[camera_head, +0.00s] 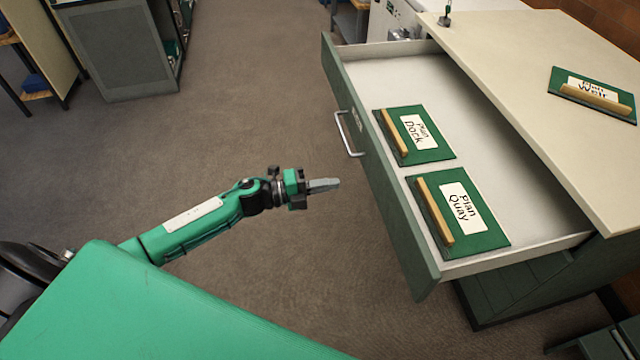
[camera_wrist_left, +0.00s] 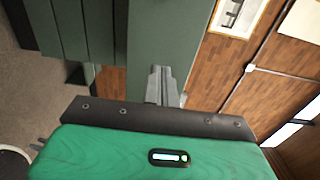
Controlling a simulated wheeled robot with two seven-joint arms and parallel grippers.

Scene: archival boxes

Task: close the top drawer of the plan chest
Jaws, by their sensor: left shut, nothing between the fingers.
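The plan chest (camera_head: 545,50) stands at the right of the head view with a pale top. Its top drawer (camera_head: 405,205) is pulled far out, with a green front and a silver bar handle (camera_head: 348,134). Inside lie two green folders, Plan Dock (camera_head: 435,140) and Plan Quay (camera_head: 485,230), each with a wooden bar. My left gripper (camera_head: 335,184) is shut and empty, in front of the drawer front and a little apart from it, below the handle in the picture. In the left wrist view its fingers (camera_wrist_left: 160,86) show against a green panel. My right gripper is not in view.
A third green folder, Plan Weir (camera_head: 592,96), lies on the chest top. A small metal object (camera_head: 445,15) stands at its far edge. A grey-green cabinet (camera_head: 118,50) stands at the back left. The brown floor (camera_head: 240,100) left of the drawer is clear.

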